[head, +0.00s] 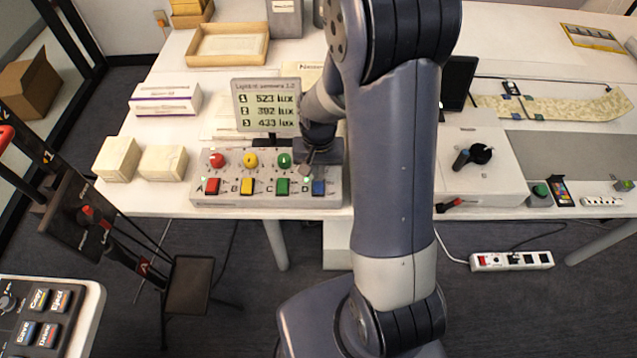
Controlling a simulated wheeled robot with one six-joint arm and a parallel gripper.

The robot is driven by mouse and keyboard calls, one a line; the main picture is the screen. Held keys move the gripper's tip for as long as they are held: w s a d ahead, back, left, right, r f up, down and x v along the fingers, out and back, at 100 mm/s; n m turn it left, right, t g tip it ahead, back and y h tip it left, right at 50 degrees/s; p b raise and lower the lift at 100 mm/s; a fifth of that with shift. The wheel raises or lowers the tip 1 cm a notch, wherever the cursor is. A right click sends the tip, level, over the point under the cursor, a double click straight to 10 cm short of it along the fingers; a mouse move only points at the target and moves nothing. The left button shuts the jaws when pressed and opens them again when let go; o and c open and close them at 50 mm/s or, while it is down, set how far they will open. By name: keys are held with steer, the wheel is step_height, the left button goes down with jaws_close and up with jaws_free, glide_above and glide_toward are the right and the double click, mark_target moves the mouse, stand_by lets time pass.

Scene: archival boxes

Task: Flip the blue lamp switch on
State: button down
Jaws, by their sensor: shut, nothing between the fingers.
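A grey switch panel (222,188) lies along the front edge of the white table, with letters A, B, C and D. The blue lamp switch (319,187) is at its right end, beside the letter D. Red (213,186), yellow (247,186) and green (282,186) switches sit to its left. My gripper (306,171) is shut and empty, pointing down just above and slightly left of the blue switch. I cannot tell whether it touches the panel. Any knob above the blue switch is hidden by my gripper. The blue switch's position is too small to read.
A display (267,106) with three lux readings stands behind the panel. Small cream boxes (163,163) sit left of it. A white box with a black knob (476,165) is to the right, beyond my arm. A power strip (511,261) lies on the floor.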

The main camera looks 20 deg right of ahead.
step_height(320, 180, up, 6)
steer(key=p, duration=0.3)
steer(key=shift+f+p, duration=0.15)
steer(key=shift+p, duration=0.2)
steer(key=shift+f, duration=0.1)
step_height(320, 180, down, 7)
steer(key=b, duration=0.5)
stand_by(0.4)
